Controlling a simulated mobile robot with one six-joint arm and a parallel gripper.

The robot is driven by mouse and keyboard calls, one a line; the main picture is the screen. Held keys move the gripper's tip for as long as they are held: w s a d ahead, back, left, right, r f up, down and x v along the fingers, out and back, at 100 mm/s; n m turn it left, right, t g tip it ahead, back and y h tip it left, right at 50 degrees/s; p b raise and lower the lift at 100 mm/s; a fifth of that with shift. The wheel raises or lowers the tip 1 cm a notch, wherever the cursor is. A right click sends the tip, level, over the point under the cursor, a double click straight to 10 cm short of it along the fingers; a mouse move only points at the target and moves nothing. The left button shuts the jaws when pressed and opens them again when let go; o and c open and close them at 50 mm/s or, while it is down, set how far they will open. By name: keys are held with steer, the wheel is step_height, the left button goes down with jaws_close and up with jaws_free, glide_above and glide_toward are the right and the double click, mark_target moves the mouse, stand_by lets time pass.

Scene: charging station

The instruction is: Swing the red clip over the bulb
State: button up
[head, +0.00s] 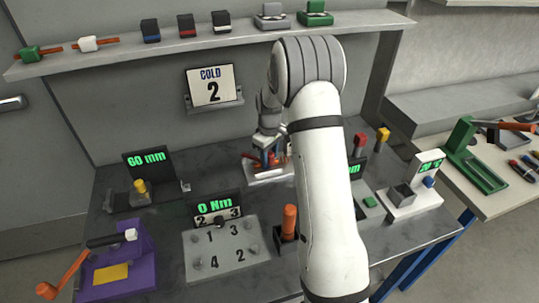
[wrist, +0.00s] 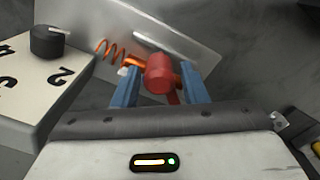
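My gripper (head: 268,152) is low over a small pale plate (head: 268,174) at the middle of the bench. In the wrist view its two blue fingers (wrist: 159,68) stand on either side of a red rounded piece (wrist: 158,74), which appears to be the red clip. Narrow gaps show between this piece and the fingers, so my gripper looks open around it. An orange rod with a coil spring (wrist: 109,48) runs behind the piece. A small white bit (wrist: 123,71) beside the left finger may be the bulb; I cannot tell. The clip's lower part is hidden.
A block with a black knob (wrist: 46,42) and printed numbers stands close at left in the wrist view. A numbered panel (head: 222,259), an orange handle (head: 289,222) and a purple device (head: 122,270) stand nearer the front. A shelf (head: 120,53) runs above the bench.

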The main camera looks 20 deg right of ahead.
steer(key=shift+o, duration=0.8)
steer(key=shift+r+b, duration=0.4)
steer(key=shift+r, duration=3.45)
steer(key=s+a+r+m+t, duration=0.1)
steer(key=s+a+r+m, duration=0.1)
steer(key=s+r, duration=0.35)
steer(key=s+a+r+m, duration=0.1)
steer(key=s+r, duration=0.2)
steer(key=s, duration=0.6)
steer(key=s+a+r+m+t, duration=0.15)
steer(key=s+r, duration=0.25)
steer(key=s, duration=0.4)
steer(key=s+a+f+m, duration=0.1)
steer(key=s+m, duration=0.1)
steer(key=s, duration=0.7)
steer(key=shift+s+a+f, duration=0.25)
steer(key=shift+a+f, duration=0.1)
